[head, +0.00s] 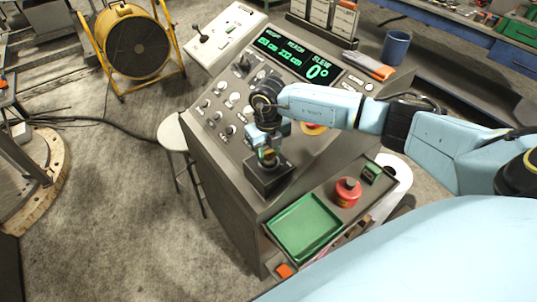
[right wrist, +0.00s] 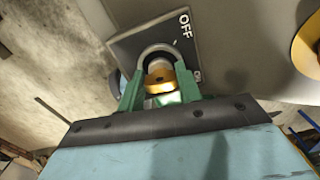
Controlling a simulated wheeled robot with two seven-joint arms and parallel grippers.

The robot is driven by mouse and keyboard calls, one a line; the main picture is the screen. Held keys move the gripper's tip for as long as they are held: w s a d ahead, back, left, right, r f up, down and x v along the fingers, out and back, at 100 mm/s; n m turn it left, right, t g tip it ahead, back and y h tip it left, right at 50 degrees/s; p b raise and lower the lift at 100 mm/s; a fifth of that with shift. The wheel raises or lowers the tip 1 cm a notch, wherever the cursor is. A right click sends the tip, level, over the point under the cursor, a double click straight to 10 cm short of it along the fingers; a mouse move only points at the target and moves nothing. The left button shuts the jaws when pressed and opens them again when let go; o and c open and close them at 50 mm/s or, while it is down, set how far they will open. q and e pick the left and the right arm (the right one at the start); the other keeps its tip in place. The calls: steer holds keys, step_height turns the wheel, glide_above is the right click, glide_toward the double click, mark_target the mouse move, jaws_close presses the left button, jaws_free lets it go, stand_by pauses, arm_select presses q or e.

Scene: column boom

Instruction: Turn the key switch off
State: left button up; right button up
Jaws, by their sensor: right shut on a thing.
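The key switch (right wrist: 160,70) has a brass key in a round collar on a dark plate marked OFF, with a partly hidden second label at the lower right. In the head view its dark box (head: 268,180) stands at the lower left of the console. My right gripper (head: 268,157) comes down over it from above. In the right wrist view its green fingers (right wrist: 160,92) are shut on the brass key, one on each side. The fingers hide part of the key, so its exact angle is hard to tell. My left gripper is not in view.
The console (head: 225,175) carries knobs and a lit display (head: 300,57). A blue mug (head: 396,47) stands behind. A stool (head: 172,133) and yellow fan (head: 135,45) are left.

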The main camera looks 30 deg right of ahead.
steer(key=n+b, duration=0.3)
steer(key=n, duration=0.2)
steer(key=shift+a+n+b, duration=0.15)
steer(key=shift+n+b, duration=1.3)
steer(key=shift+n, duration=0.65)
steer(key=shift+r, duration=0.15)
steer(key=o, duration=1)
step_height(320, 180, up, 13)
steer(key=shift+r+b, duration=0.15)
steer(key=shift+b, duration=0.45)
